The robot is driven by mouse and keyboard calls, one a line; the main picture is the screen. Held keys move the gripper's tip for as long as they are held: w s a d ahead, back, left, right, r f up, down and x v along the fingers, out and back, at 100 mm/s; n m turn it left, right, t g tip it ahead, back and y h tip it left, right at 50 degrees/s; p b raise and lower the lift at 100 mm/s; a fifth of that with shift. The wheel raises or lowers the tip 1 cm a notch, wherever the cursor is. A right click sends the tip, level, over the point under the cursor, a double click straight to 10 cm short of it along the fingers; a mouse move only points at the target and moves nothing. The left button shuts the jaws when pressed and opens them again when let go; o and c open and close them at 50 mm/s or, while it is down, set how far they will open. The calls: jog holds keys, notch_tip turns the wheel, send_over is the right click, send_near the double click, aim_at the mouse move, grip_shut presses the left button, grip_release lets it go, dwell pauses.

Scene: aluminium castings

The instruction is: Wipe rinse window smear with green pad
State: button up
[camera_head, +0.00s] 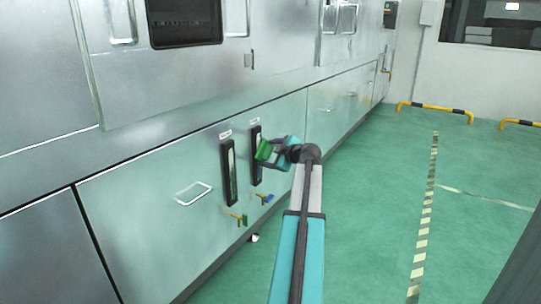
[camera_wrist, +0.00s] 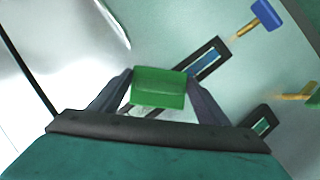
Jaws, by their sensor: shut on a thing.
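My gripper (camera_head: 268,151) is shut on a green pad (camera_head: 262,149), in front of the machine's lower panel. In the wrist view the pad (camera_wrist: 158,86) sits between both fingers. The right black-framed window (camera_head: 256,166) is just behind the pad in the head view. The window labels are unreadable, I make out no smear, and I cannot tell whether the pad touches.
A blue-handled valve (camera_head: 266,198) sits below the right window, and a green-handled valve (camera_head: 241,219) below the left one. A panel handle (camera_head: 193,193) is further left. The green floor (camera_head: 380,205) to the right is clear, with yellow-black barriers (camera_head: 435,110) behind.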

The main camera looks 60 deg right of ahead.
aim_at(262, 151)
jog(key=shift+w+a+b, duration=0.15)
jog(key=shift+a+b, duration=0.15)
jog(key=shift+a, duration=1.5)
jog(key=shift+d, duration=0.1)
jog(key=shift+s+r+p, duration=0.2)
jog(key=shift+r+p, duration=0.25)
jog(key=shift+r, duration=0.7)
jog(key=shift+d, duration=0.15)
jog(key=shift+w+d+b, duration=0.1)
jog(key=shift+d+b, duration=0.35)
jog(key=shift+d, duration=1.5)
jog(key=s, duration=0.6)
jog(key=shift+s, duration=0.1)
